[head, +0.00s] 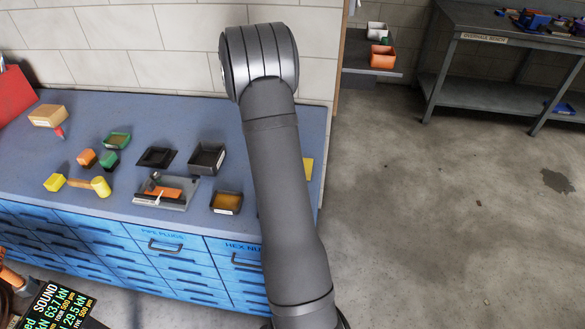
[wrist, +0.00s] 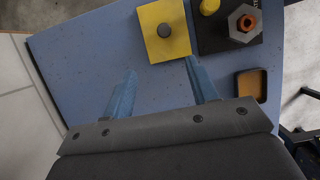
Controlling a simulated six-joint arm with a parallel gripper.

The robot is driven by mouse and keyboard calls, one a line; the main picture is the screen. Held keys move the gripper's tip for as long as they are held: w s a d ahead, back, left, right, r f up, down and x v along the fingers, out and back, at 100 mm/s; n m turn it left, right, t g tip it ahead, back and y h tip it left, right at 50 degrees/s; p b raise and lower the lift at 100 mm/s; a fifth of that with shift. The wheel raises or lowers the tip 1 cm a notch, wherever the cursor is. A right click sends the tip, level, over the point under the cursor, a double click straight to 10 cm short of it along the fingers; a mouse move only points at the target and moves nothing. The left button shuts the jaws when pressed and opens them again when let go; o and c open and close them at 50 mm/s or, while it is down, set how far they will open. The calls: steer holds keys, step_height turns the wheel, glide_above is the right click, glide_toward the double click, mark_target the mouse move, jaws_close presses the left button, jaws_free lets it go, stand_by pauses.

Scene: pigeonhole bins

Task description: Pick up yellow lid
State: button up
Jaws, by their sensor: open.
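The yellow lid (wrist: 152,42) is a flat square plate with a round grey knob (wrist: 165,30) at its middle. It lies on the blue bench top (wrist: 80,75) in the wrist view. My gripper (wrist: 162,66) is open and empty, its two blue fingers apart. The fingertips point toward the lid's near edge and the knob stands beyond them. In the head view a yellow edge (head: 308,168), likely the same lid, shows beside my arm, which hides the rest and the gripper.
Right of the lid, a black base (wrist: 224,40) carries a grey hex nut (wrist: 245,22) and a yellow cylinder (wrist: 209,6). A small bin (wrist: 250,86) sits near the right finger. In the head view, trays, blocks and a yellow mallet (head: 101,186) occupy the bench's left part.

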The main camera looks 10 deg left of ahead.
steer(key=x, duration=1.2)
steer(key=shift+s+x, duration=0.2)
steer(key=shift+x, duration=1.1)
steer(key=shift+s+x, duration=0.15)
steer(key=shift+x, duration=1.15)
steer(key=shift+a+f, duration=0.1)
steer(key=shift+a, duration=0.05)
jaws_close()
